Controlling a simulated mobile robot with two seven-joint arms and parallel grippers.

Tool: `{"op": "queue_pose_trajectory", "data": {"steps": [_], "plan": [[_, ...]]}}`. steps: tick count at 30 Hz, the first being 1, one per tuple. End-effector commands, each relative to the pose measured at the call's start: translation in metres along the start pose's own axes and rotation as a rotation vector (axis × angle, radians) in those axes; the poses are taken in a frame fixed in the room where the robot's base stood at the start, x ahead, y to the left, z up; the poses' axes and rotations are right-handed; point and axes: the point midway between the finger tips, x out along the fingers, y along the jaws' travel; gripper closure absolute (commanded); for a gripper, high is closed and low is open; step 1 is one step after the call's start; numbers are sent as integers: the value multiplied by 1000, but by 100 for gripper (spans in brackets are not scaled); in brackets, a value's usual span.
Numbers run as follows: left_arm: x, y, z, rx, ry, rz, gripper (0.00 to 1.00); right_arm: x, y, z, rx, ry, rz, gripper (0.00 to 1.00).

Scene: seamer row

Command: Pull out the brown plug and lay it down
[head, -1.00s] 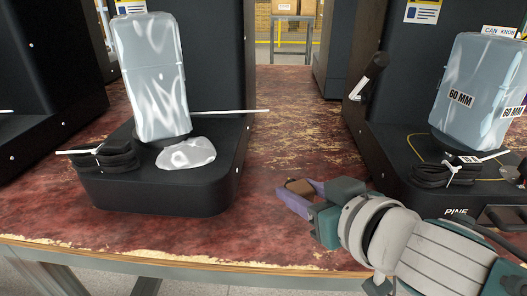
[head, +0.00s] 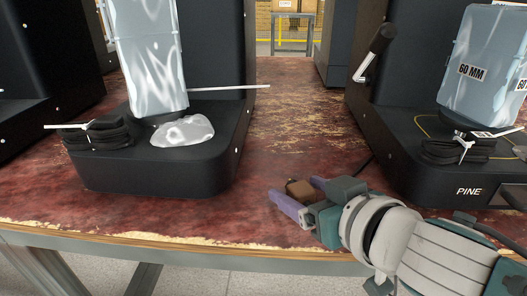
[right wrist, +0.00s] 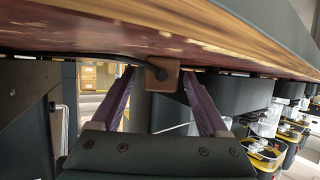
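The brown plug (head: 299,188) is a small brown block near the front of the worn red tabletop. It also shows in the right wrist view (right wrist: 162,76), with a dark cable running off to the left. My right gripper (head: 304,197) has its two purple fingers spread, one on each side of the plug. In the right wrist view the open fingers (right wrist: 160,84) leave a clear gap on the plug's left; the right fingertip is close to its edge. I cannot tell whether it touches. Whether the plug sits in a socket is not visible. My left gripper is not in view.
A black machine (head: 150,172) with a pale covered block and a clear lump stands on the left. Another, marked PINE (head: 430,190), stands on the right, with a black-knobbed crank (head: 380,42). The red tabletop (head: 275,140) between them is mostly clear.

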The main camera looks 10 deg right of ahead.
Motion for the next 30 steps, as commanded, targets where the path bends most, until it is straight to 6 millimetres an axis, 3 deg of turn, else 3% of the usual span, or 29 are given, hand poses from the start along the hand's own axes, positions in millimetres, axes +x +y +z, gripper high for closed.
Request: {"op": "queue_pose_trajectory", "data": {"steps": [10, 24, 30], "plan": [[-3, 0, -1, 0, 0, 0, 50, -6, 0, 0, 1, -2, 0, 21], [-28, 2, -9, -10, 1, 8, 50, -84, 0, 0, 2, -3, 0, 21], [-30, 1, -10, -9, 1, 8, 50, -98, 0, 0, -1, -1, 0, 21]]}}
